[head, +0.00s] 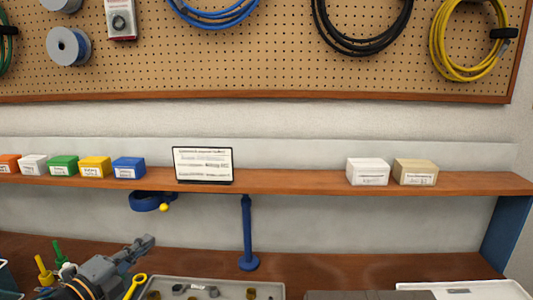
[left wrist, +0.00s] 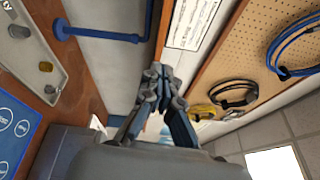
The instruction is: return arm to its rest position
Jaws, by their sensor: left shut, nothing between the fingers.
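My left gripper (head: 138,246) shows at the lower left of the head view, above the wooden bench. It also shows in the left wrist view (left wrist: 157,72), with its fingertips together and nothing between them. The arm behind it comes in from the bottom left. My right gripper does not show in either view.
A grey tray (head: 215,283) with small parts lies on the bench (head: 340,268) close to the gripper. A yellow tool (head: 135,284) is beside the tray.

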